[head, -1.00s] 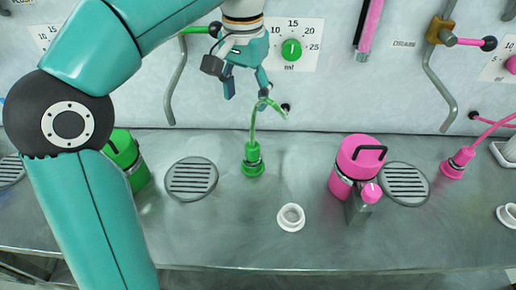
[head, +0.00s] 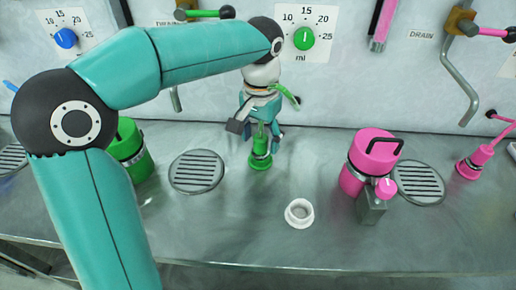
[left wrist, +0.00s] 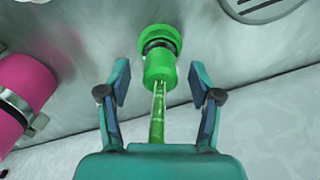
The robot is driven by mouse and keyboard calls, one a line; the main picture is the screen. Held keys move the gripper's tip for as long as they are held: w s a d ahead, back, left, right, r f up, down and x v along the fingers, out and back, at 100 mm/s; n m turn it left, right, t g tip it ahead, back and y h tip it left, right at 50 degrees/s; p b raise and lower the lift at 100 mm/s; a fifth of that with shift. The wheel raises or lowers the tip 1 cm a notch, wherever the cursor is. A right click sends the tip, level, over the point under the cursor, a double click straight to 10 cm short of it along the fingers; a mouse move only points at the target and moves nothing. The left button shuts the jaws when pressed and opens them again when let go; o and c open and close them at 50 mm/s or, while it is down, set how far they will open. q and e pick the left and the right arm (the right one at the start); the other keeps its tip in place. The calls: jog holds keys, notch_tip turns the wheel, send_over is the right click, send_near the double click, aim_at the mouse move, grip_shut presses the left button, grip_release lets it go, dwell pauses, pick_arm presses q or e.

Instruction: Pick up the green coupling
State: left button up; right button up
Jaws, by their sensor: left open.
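The green coupling (head: 260,150) stands on the grey counter in the head view, with a green hose rising from its top. In the left wrist view the coupling (left wrist: 159,62) lies ahead of the fingertips, its hose (left wrist: 157,112) running back between the two fingers. My left gripper (head: 262,138) is open, pointing down around the hose and upper coupling; in the left wrist view the gripper (left wrist: 160,84) has a finger on each side, with gaps to the coupling. It partly hides the coupling's top in the head view. My right gripper is not in view.
A green canister (head: 130,152) stands left, beside a round drain grate (head: 197,172). A pink canister (head: 372,160) stands right, near another grate (head: 418,183). A white ring (head: 299,213) sits in front on the counter. A pink coupling (head: 474,162) is far right. The back wall is close behind.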

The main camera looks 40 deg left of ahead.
pick_arm(q)
jog(key=shift+f, duration=0.4)
jog(key=shift+c, duration=0.2)
grip_shut()
jog(key=shift+r, duration=0.1)
notch_tip(320, 180, up, 20)
jog(key=p, duration=0.5)
jog(key=shift+p, duration=0.35)
